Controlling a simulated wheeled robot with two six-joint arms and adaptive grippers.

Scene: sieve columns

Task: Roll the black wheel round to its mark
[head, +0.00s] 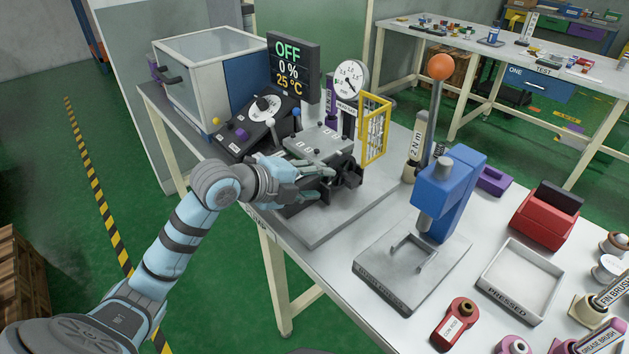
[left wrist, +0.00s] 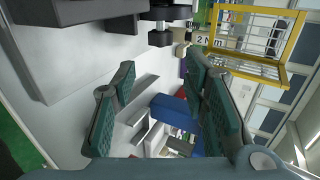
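The black wheel (head: 349,173) is partly hidden at the right end of the grey-topped fixture (head: 318,143), just beyond my left fingers. Dark round parts (left wrist: 160,38) on a shaft show at the top of the left wrist view; I take them as the wheel. My left gripper (head: 325,182) is beside the fixture's front side, close to the wheel. In the left wrist view its fingers (left wrist: 162,68) are spread apart with nothing between them. I cannot make out the wheel's mark. My right gripper is not in view.
A yellow mesh guard (head: 375,128) stands just behind the wheel, with a round gauge (head: 350,77) above. A control box (head: 259,118) and display (head: 293,68) stand left. A blue press (head: 448,195) stands right. The grey base plate's front part (head: 318,228) is clear.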

